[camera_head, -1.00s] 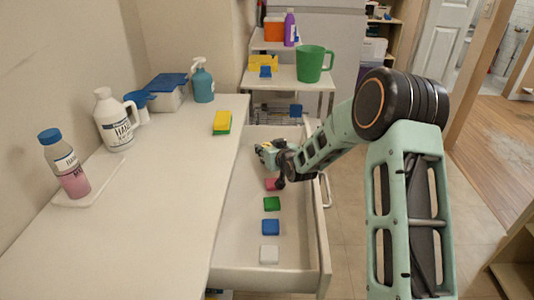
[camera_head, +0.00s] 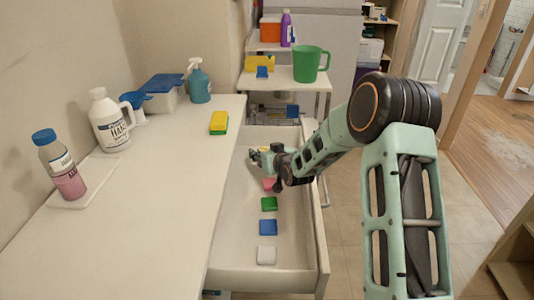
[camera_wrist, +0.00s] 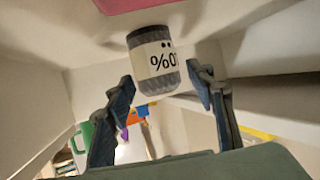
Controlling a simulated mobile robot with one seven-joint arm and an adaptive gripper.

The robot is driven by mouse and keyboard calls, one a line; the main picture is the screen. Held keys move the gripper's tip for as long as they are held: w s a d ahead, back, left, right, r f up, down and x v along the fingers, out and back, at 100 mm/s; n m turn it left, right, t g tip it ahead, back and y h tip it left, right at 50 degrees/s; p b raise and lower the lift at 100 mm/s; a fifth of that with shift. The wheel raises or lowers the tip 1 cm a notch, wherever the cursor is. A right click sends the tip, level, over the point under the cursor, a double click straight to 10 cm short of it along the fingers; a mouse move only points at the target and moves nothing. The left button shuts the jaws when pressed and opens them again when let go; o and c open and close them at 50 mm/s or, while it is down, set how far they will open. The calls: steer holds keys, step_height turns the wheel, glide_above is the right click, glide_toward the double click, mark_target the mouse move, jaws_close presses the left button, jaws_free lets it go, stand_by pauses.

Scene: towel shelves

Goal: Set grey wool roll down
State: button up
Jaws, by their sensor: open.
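The grey wool roll (camera_wrist: 153,60) is a short dark grey cylinder with a white label band. In the wrist view, which looks upside down, it stands on the drawer floor between and just beyond my fingertips. Gaps show on both sides of it. My gripper (camera_wrist: 163,85) is open, with its two dark blue fingers apart. In the head view my gripper (camera_head: 254,156) is low inside the open white drawer (camera_head: 236,255), near its far part. I cannot make out the roll there.
In the drawer, a pink folded cloth (camera_head: 269,184) lies close to my gripper. Green (camera_head: 269,204), blue (camera_head: 268,227) and white (camera_head: 267,255) cloths lie nearer. The drawer walls rise close around my gripper. A green mug (camera_head: 310,64) stands on the cart behind.

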steer(key=shift+s+r, duration=0.1)
steer(key=shift+r, duration=0.15)
steer(key=p+v, duration=0.2)
steer(key=v, duration=0.9)
steer(key=shift+s+d, duration=0.2)
steer(key=shift+s, duration=0.15)
steer(key=shift+r, duration=0.1)
